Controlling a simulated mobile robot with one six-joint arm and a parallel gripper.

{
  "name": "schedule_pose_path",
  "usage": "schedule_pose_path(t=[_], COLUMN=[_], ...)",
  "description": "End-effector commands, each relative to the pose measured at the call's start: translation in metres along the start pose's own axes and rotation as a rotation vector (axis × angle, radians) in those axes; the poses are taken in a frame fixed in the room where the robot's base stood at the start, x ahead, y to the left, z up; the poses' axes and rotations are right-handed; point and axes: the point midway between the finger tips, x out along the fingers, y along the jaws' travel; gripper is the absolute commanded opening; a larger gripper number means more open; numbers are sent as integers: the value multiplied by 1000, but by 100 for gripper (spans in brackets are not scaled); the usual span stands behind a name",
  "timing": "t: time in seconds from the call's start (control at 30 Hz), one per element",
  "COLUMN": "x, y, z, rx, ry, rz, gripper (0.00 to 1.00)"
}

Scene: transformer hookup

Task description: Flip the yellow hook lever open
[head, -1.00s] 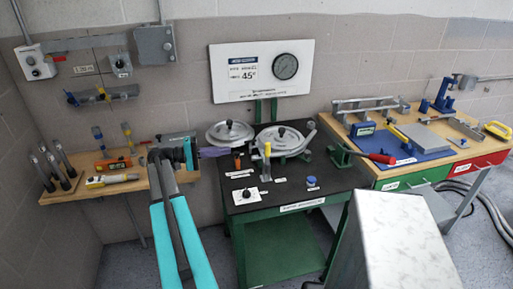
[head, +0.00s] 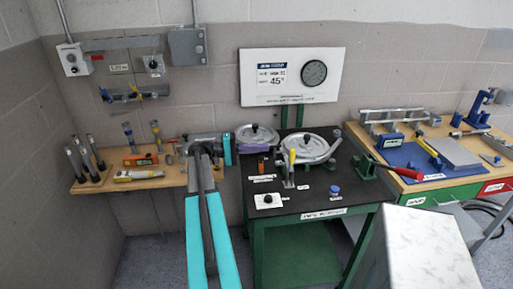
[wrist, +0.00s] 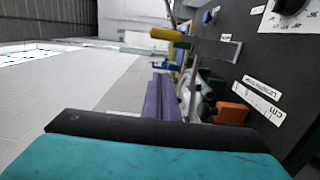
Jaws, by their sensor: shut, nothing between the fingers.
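The yellow lever handle (head: 292,157) stands upright on a metal clamp on the black table, in front of a round metal lid (head: 312,146). In the wrist view the yellow handle (wrist: 170,35) lies sideways near the top centre, beyond my fingers. My gripper (head: 240,137) is shut and empty, left of the handle and apart from it. Its purple fingers (wrist: 162,98) show in the middle of the wrist view. My arm hides part of the wooden shelf.
A second round lid (head: 262,138) lies behind my gripper. An orange block (wrist: 233,113) and a ruler label (wrist: 263,101) sit close to my fingers. A red-handled lever (head: 397,170) is at the table's right. A gauge board (head: 291,76) stands behind.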

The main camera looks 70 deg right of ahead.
Motion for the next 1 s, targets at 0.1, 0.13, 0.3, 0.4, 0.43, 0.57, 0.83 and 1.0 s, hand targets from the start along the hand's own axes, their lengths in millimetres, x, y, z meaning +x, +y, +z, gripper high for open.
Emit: schedule_pose_path(t=[0.1, 0.13, 0.3, 0.4, 0.43, 0.57, 0.83, 1.0], x=[18, 23, 47, 61, 66, 70, 75, 76], y=[3, 3, 2, 3, 3, 2, 2, 0], z=[1, 1, 1, 0, 0, 13, 33, 38], rx=[-1, -1, -1, -1, -1, -2, -1, -1], ry=[-2, -2, -2, -1, -2, 1, 1, 1], rz=[0, 0, 0, 0, 0, 0, 0, 0], gripper=[0, 0, 0, 0, 0, 0, 0, 0])
